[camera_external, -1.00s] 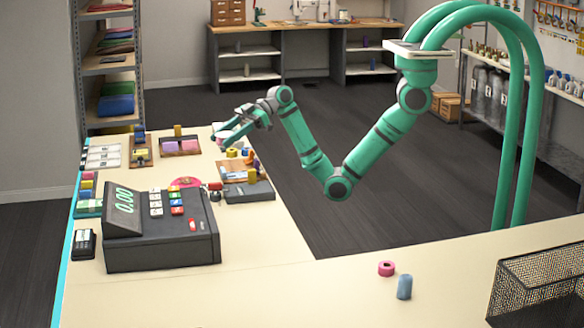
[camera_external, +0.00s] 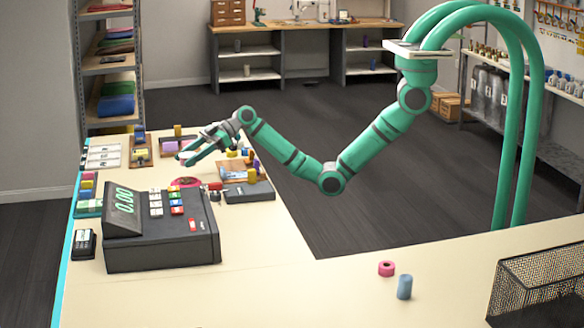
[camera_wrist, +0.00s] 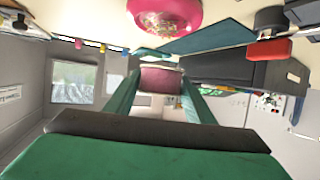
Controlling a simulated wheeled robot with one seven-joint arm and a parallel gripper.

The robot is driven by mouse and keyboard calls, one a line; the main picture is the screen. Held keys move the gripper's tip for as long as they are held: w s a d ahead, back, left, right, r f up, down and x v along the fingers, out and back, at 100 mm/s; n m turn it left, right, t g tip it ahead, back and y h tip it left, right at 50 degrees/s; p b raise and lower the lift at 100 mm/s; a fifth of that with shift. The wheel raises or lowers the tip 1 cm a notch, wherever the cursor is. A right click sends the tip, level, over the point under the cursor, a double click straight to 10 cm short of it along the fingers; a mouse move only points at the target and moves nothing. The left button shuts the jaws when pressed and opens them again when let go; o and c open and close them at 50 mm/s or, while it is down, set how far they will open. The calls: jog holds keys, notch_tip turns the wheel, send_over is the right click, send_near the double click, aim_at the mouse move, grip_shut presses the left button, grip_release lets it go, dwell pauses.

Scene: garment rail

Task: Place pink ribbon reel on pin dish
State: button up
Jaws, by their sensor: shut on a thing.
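My gripper (camera_external: 183,159) reaches over the left counter from the right, above and slightly behind the pin dish. In the wrist view its two green fingers (camera_wrist: 160,82) are shut on the pink ribbon reel (camera_wrist: 160,80), which shows as a dull pink block between the fingertips. I cannot make out the held reel clearly in the external view. The pin dish (camera_external: 186,182) is a round pink dish behind the cash register; it also shows at the top of the wrist view (camera_wrist: 165,29), with small gold bits inside. The reel is apart from the dish.
A dark cash register (camera_external: 160,235) stands just in front of the dish. A grey box (camera_external: 250,192) and a tray of small reels lie right of it. Another pink reel (camera_external: 386,268) and a blue cylinder (camera_external: 404,287) stand on the front counter, near a wire basket (camera_external: 540,285).

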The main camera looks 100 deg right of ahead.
aim_at(186, 178)
jog(key=shift+w+f, duration=0.6)
jog(key=shift+f, duration=0.1)
jog(key=shift+d+f, duration=0.1)
jog(key=shift+f, duration=1.5)
jog(key=shift+f, duration=0.15)
jog(key=o, duration=1.1)
jog(key=shift+c, duration=0.2)
jog(key=shift+s+d+r, duration=0.1)
jog(key=shift+r, duration=0.15)
jog(key=v, duration=1.1)
jog(key=shift+s, duration=0.3)
jog(key=shift+d, duration=0.1)
